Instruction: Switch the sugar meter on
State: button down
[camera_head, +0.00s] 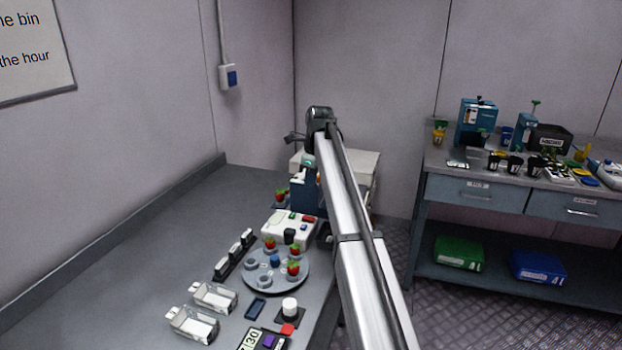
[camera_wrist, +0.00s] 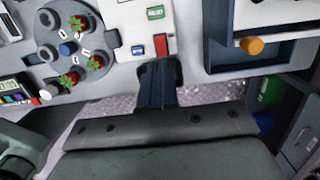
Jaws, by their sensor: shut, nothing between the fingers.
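My gripper (camera_wrist: 158,64) is shut and empty. Its dark fingers point at the red switch, their tips just below it in the picture. I cannot tell whether they touch it. The switch's position is not readable. In the head view, my arm hides the gripper.
A round grey turntable (camera_head: 262,282) with strawberries and cups stands beside the box. A blue-framed device with an orange knob (camera_wrist: 252,45) is right of my fingers. White trays (camera_head: 213,297) lie nearer the front. A second bench (camera_head: 520,187) stands at right.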

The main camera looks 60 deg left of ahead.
aim_at(305, 216)
jog(key=f, duration=0.6)
jog(key=s+a+f, duration=0.1)
jog(key=f, duration=0.2)
jog(key=shift+f, duration=0.3)
